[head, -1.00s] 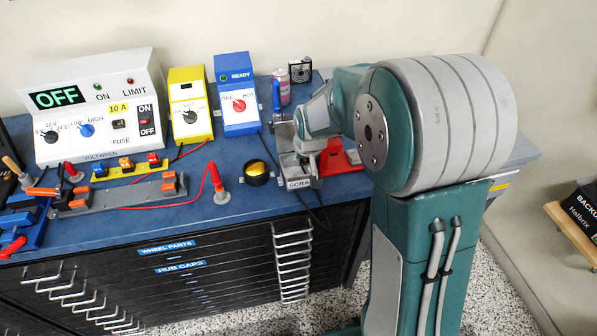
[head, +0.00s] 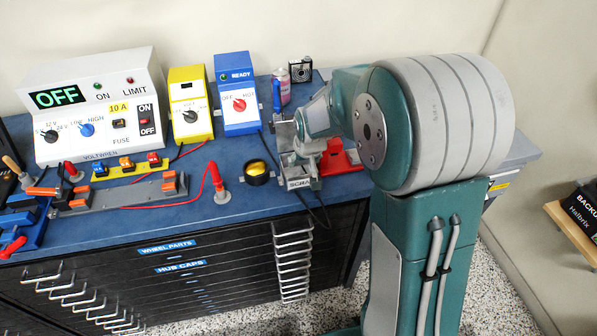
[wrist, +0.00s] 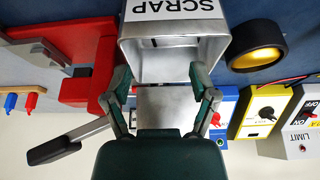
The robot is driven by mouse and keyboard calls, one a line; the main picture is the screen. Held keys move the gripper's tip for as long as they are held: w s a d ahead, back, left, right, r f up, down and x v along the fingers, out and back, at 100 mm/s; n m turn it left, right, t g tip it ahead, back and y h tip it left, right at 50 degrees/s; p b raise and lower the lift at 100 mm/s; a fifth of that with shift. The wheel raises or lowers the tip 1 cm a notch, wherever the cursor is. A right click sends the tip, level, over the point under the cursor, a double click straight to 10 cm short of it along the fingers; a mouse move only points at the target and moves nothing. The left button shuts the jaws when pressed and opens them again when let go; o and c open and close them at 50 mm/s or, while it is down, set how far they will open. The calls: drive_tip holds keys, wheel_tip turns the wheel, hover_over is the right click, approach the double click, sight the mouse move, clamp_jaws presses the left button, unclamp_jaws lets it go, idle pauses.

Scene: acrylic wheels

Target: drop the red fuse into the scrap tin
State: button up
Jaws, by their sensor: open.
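The scrap tin (head: 302,184) is a grey metal box with a SCRAP label at the front of the bench. It also shows in the wrist view (wrist: 128,50), open mouth toward the camera; no fuse can be made out in the part of its inside that shows. My gripper (wrist: 160,84) is open, with its two fingers apart at the tin's mouth and nothing visible between them. In the head view my wrist hides part of the tin.
A red tool with a black-handled lever (wrist: 55,149) stands close beside the tin. A round black pot with yellow inside (head: 256,172) is on its other side. The power supply (head: 95,105), yellow meter (head: 190,104) and blue READY box (head: 238,95) stand behind.

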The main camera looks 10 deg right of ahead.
drive_tip(key=v, duration=1.1)
drive_tip(key=shift+r, duration=0.2)
drive_tip(key=shift+s, duration=0.1)
drive_tip(key=s+r, duration=0.2)
drive_tip(key=s, duration=0.9)
drive_tip(key=s+r+t, duration=0.1)
drive_tip(key=s+r, duration=0.2)
drive_tip(key=s, duration=0.9)
drive_tip(key=shift+r, duration=0.3)
drive_tip(key=shift+w, duration=0.1)
